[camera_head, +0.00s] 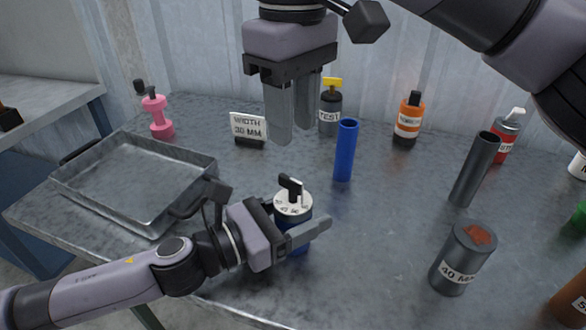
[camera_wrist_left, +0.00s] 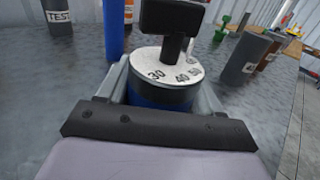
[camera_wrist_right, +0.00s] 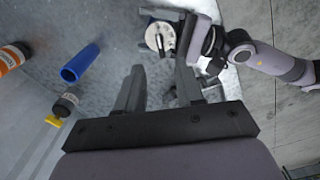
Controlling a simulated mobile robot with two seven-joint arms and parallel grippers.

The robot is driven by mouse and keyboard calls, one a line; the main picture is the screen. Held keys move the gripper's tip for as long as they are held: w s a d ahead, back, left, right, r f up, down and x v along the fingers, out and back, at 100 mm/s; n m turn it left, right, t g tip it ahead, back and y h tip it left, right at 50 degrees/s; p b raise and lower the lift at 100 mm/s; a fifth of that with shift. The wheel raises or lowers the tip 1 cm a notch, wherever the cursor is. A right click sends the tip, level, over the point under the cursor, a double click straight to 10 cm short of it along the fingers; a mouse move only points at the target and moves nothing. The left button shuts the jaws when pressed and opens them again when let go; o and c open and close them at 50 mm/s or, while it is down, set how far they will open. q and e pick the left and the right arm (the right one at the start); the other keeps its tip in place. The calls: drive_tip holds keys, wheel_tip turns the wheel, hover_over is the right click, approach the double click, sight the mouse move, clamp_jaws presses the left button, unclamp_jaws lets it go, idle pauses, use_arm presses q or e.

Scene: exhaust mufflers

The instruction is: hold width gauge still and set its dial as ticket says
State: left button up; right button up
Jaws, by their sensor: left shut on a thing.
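The width gauge (camera_head: 295,207) is a blue cylinder with a white numbered dial and a black knob on top, standing upright on the table. My left gripper (camera_head: 306,232) is shut on its body from the side. In the left wrist view the dial (camera_wrist_left: 165,72) shows 30, 40 and 50; I cannot tell which number the knob (camera_wrist_left: 172,22) points at. The ticket (camera_head: 248,126) is a white card reading "WIDTH 30 MM" in a dark stand. My right gripper (camera_head: 290,140) is open and empty, fingers down, above and behind the gauge. The gauge also shows in the right wrist view (camera_wrist_right: 160,37).
A blue tube (camera_head: 345,150), a TEST bottle (camera_head: 330,108) and an orange bottle (camera_head: 408,120) stand behind. A grey tube (camera_head: 474,170) and a "40 MM" cylinder (camera_head: 463,258) stand at right.

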sight(293, 180)
wheel_tip(293, 180, down, 9)
drive_tip(key=shift+r, duration=0.1)
idle(0.3)
clamp_jaws()
